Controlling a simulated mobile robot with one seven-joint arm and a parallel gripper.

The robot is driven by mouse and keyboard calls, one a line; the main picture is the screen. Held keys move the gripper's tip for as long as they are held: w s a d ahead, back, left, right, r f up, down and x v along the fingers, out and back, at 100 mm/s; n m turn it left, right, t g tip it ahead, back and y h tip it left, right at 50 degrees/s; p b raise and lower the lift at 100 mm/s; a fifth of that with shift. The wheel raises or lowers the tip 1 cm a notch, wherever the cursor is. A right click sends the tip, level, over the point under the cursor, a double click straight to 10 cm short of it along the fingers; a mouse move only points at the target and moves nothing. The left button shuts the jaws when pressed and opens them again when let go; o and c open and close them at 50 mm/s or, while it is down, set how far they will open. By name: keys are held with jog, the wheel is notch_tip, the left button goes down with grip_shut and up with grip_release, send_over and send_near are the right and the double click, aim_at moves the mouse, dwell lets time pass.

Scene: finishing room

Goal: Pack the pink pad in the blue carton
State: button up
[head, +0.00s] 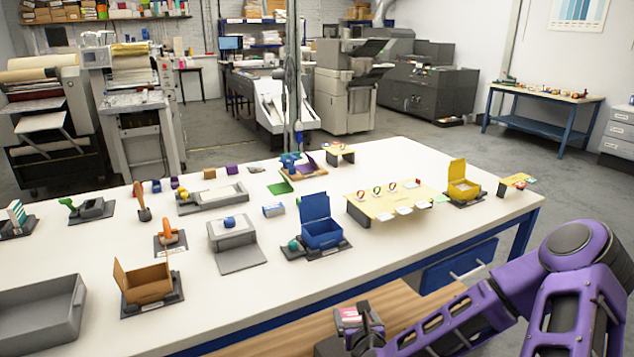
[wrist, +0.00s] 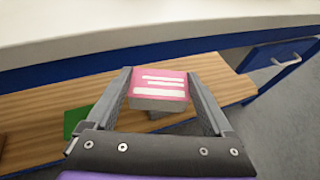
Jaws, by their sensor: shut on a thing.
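My gripper (wrist: 159,88) is shut on the pink pad (wrist: 160,86), a block with a pink top and white stripes, held between the two fingers. In the head view the pink pad (head: 350,314) shows at the bottom, in front of the white table's near edge and over a wooden surface. The blue carton (head: 322,233) stands on a dark base on the white table, with its blue lid raised at the back. My gripper is nearer to me than the carton and apart from it. The carton is not in the wrist view.
The white table (head: 400,258) holds a yellow carton (head: 462,182), an orange carton (head: 147,282), a grey stand (head: 235,245) and a yellow board (head: 395,203). A wooden surface (wrist: 40,110) lies below the table's edge. A blue drawer (head: 458,267) stands open at the right.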

jog(key=shift+s+a+f, duration=0.1)
jog(key=shift+a+f, duration=0.05)
jog(key=shift+f, duration=0.25)
jog(key=shift+r, duration=0.25)
